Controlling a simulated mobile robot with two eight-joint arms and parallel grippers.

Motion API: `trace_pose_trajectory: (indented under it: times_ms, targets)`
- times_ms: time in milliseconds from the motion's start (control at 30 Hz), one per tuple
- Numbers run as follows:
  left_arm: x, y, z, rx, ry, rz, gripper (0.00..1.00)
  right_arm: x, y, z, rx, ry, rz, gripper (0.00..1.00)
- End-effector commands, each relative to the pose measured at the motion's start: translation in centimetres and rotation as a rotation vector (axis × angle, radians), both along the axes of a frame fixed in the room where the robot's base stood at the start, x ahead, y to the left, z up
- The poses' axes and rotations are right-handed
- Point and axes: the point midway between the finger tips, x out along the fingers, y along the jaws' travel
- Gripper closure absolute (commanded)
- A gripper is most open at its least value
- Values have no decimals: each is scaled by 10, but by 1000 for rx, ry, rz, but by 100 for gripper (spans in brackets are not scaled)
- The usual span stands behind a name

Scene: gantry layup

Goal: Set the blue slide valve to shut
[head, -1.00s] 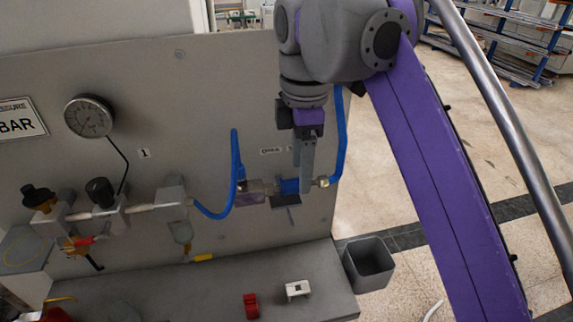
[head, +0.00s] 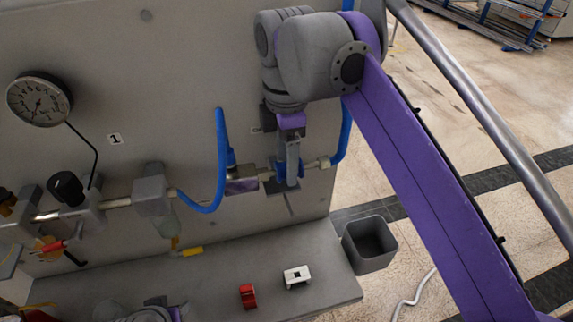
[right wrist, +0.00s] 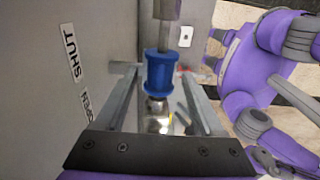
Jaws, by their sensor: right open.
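The blue slide valve's sleeve (head: 279,172) sits on a horizontal metal pipe on the grey panel. In the right wrist view the blue sleeve (right wrist: 160,73) has a flange at each end. My right gripper (head: 290,182) is open at the valve. The right wrist view shows its two fingers (right wrist: 157,75) on either side of the sleeve, with gaps visible. A "SHUT" label (right wrist: 76,55) is on the panel beside the sleeve; a second label (right wrist: 87,106), partly hidden, is nearer the gripper's palm. My left gripper's fingers are not seen.
A pressure gauge (head: 39,99) and blue hose (head: 219,160) are on the panel left of the valve. A red part (head: 248,296) and a white part (head: 297,276) lie on the grey shelf (head: 215,280) below. A grey bin (head: 370,245) is at its right end.

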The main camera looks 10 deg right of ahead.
Motion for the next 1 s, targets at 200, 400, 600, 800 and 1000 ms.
trace_pose_trajectory:
  times_ms: [200, 400, 600, 800, 1000]
  targets:
    - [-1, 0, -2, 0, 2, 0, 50, 0, 0, -11, 0, -1, 0, 30]
    - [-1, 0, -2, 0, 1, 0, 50, 0, 0, -11, 0, -1, 0, 30]
    - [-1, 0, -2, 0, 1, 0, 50, 0, 0, -11, 0, -1, 0, 62]
    - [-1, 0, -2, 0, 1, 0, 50, 0, 0, -11, 0, -1, 0, 98]
    - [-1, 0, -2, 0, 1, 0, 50, 0, 0, -11, 0, -1, 0, 100]
